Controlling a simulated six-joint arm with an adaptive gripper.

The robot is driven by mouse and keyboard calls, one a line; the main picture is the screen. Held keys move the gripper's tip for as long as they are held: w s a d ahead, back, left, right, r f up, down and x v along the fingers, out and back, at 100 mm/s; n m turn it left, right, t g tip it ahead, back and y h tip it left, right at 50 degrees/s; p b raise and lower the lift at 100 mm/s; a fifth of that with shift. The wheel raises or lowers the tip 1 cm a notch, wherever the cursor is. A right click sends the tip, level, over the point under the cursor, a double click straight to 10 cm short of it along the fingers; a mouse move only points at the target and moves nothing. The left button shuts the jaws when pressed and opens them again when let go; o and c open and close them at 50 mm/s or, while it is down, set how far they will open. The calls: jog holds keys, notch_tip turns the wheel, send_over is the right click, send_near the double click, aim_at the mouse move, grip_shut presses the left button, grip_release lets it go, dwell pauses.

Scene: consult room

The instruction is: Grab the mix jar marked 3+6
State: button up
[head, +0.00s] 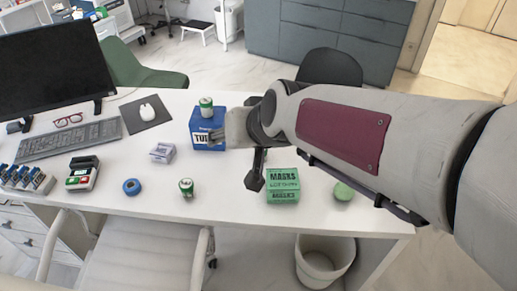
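Two small green-and-white jars show in the head view. One jar (206,107) stands on top of a blue box (203,132). The other jar (187,188) stands upright on the white desk (235,203) near its front edge. Their markings are too small to read, so I cannot tell which is 3+6.
A green masks box (283,185) and a green round item (343,191) are at right. The desk's front middle is mostly clear.

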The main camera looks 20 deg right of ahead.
jog(key=w+f+m+t+h, duration=0.15)
jog(key=w+f, duration=0.35)
jog(key=w, duration=0.5)
jog(key=w+f+m+t+h, duration=0.1)
jog(key=w+f+m+h, duration=0.3)
jog(key=w, duration=0.6)
jog(key=d+f+h, duration=0.2)
jog(key=f, duration=0.4)
jog(key=d+f+m+g+h, duration=0.1)
jog(key=d+f+h, duration=0.1)
jog(key=f, duration=0.4)
jog(key=d+f+m+h, duration=0.1)
jog(key=d+f+h, duration=0.1)
jog(key=d+f, duration=0.2)
jog(key=shift+w+d+f+g, duration=0.1)
jog(key=shift+w+f+g, duration=0.1)
jog(key=shift+f, duration=0.5)
jog(key=shift+w+d+f+g, duration=0.1)
jog(key=shift+w+f+g, duration=0.05)
jog(key=shift+f, duration=0.55)
jog(key=shift+s+d+f, duration=0.25)
jog(key=shift+s+f, duration=0.05)
jog(key=shift+f, duration=0.05)
jog(key=shift+w, duration=0.1)
jog(key=shift+x, duration=1.2)
jog(key=shift+d, duration=0.1)
